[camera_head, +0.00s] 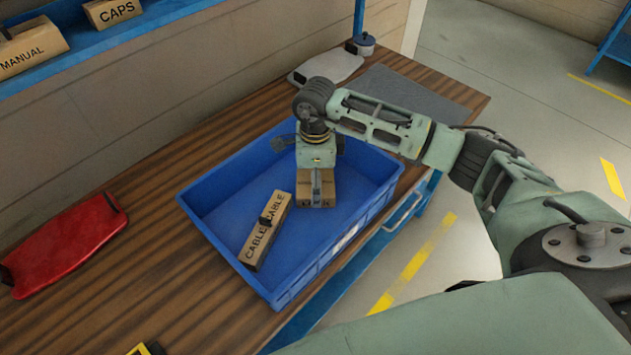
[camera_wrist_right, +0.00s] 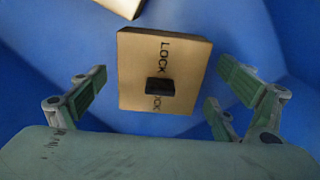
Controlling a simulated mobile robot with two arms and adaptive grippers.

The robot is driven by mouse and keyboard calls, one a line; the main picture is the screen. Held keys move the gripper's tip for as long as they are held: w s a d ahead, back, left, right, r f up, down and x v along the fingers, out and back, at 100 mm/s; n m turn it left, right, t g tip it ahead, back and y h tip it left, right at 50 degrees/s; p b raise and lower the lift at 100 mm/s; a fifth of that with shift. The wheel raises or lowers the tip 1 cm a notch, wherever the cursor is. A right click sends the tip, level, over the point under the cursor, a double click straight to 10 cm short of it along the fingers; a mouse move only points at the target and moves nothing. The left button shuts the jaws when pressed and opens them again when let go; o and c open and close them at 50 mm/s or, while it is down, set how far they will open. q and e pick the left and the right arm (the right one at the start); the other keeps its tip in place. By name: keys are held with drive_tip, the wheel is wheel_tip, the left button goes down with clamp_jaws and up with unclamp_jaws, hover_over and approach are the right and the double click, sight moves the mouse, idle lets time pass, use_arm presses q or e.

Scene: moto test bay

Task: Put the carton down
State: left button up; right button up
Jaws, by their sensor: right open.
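A small brown carton (camera_head: 316,190) is in the blue crate (camera_head: 222,229), under my right gripper (camera_head: 316,165). In the right wrist view the carton (camera_wrist_right: 163,75) reads LOCK and has a dark block on its face. The fingers of my right gripper (camera_wrist_right: 162,92) are spread on both sides of it, with blue showing between each finger and the carton. I cannot tell how closely the carton rests on the crate floor. My left gripper is not in view.
A CABLE carton (camera_head: 265,231) lies in the crate left of the LOCK carton; part of a carton (camera_wrist_right: 120,5) shows at the wrist view's top. The crate stands on a wooden table (camera_head: 150,200). A red item (camera_head: 68,248) lies left. A blue shelf (camera_head: 110,36) holds cartons.

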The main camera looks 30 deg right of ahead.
wheel_tip(320, 180, up, 11)
drive_tip(key=shift+r+b, duration=0.1)
drive_tip(key=shift+b, duration=1.05)
